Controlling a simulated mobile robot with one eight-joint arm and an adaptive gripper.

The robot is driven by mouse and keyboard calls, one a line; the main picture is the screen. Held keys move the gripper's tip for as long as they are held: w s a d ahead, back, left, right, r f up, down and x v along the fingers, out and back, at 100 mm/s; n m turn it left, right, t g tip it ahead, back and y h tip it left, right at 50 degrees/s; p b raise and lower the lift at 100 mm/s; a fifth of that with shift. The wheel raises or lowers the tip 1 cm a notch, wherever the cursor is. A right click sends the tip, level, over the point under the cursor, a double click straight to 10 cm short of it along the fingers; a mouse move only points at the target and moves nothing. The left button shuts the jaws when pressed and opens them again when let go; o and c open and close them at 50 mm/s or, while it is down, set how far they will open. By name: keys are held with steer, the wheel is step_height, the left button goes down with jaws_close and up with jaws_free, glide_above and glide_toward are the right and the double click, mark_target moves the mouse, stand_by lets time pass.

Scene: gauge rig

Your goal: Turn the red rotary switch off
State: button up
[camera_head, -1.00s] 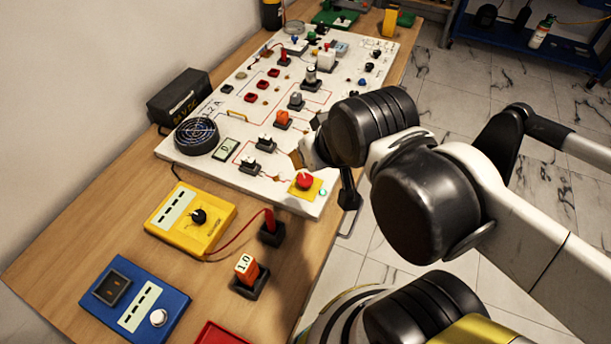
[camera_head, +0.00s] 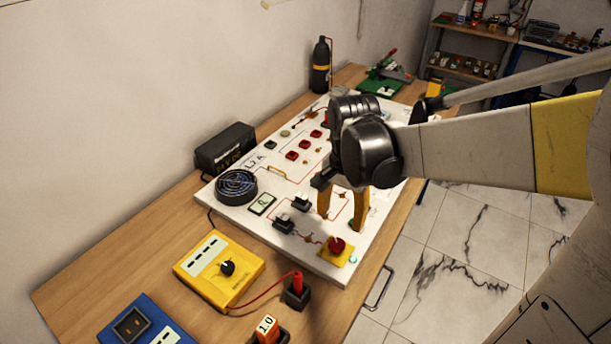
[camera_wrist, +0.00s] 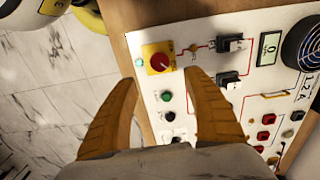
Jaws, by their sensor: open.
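The red rotary switch (camera_head: 337,245) sits on a yellow square plate at the near right corner of the white panel (camera_head: 318,258). In the wrist view the red knob (camera_wrist: 159,62) has a pale pointer mark and lies beyond my fingertips, roughly midway between them. My gripper (camera_head: 341,222) is open and empty, its two orange fingers spread and pointing down over the panel, behind the switch in the head view. The fingers also show in the wrist view (camera_wrist: 160,80). They look apart from the knob. The pointer's exact setting is too small to read.
Black switches (camera_head: 283,222) stand left of the red switch. A green button (camera_wrist: 166,96) is close to it. A round fan (camera_head: 236,186), a yellow meter (camera_head: 218,268) with a red lead and a black supply box (camera_head: 225,148) are further left.

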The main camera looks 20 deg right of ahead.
mark_target(337, 243)
step_height(337, 243, down, 11)
steer(key=b, duration=0.4)
steer(key=shift+b, duration=0.3)
steer(key=shift+c, duration=0.5)
steer(key=c, duration=1.1)
